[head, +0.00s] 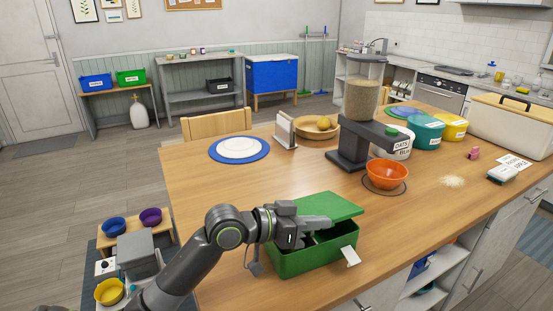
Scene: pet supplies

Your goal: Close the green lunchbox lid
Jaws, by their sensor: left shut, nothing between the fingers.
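The green lunchbox (318,258) stands near the front edge of the wooden table, with a white tag (350,256) on its front right. Its green lid (335,205) is raised at an angle above the box, and a dark gap shows between lid and box. My left gripper (326,224) is shut and empty. It reaches in from the left, with its fingers at the lid, over the box opening. The gripper hides the lid's left part, and I cannot tell whether the fingers touch the lid. My right gripper is not in view.
An orange bowl (387,174) sits behind and right of the lunchbox. A kibble dispenser (362,110), a blue-rimmed plate (239,149), a wooden bowl (311,132) and several tubs stand farther back. The tabletop left of the lunchbox and at the front right is mostly clear.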

